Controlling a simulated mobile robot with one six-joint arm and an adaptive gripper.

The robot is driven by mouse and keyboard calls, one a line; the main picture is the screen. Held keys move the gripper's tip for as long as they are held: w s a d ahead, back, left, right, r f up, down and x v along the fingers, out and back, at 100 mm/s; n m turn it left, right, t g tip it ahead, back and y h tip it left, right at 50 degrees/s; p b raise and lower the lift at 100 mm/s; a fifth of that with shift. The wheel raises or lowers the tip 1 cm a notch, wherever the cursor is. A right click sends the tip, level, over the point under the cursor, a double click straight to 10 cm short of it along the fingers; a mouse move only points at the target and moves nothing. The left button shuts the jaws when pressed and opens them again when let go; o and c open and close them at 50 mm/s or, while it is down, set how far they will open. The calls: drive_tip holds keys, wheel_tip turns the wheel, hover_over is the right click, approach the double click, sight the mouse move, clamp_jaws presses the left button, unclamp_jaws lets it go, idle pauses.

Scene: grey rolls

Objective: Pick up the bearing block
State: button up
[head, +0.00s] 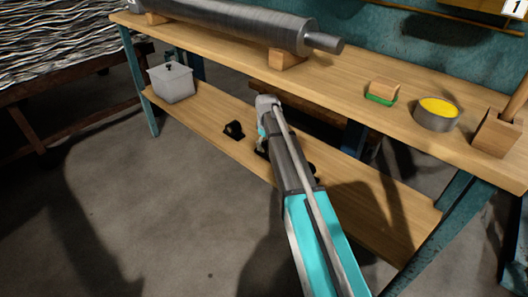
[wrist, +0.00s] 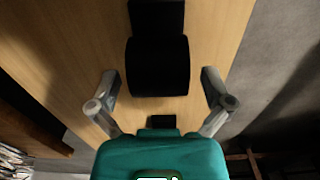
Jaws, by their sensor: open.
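A black bearing block (wrist: 157,68) lies on the wooden lower shelf in the wrist view, with a broad rounded middle and a flat foot at each end. My gripper (wrist: 160,103) is open, one finger on each side of the block's lower part in the picture, with gaps between the fingers and the block. How far above it the fingers are, I cannot tell. In the head view my arm hides most of the gripper. One black block (head: 234,130) stands left of my arm on the shelf; other black parts show at the arm's edges, mostly hidden.
The lower shelf (head: 385,205) runs under a workbench top (head: 225,55), which overhangs it at the back. A grey roll (head: 240,22) rests on the bench. A grey lidded box (head: 172,84) stands at the shelf's left end. A teal leg (head: 440,228) stands at the right.

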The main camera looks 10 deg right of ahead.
sight(266, 142)
drive_tip(key=c, duration=1.3)
drive_tip(key=shift+r, duration=0.15)
wheel_tip(266, 142, up, 10)
drive_tip(key=p, duration=1)
idle(0.4)
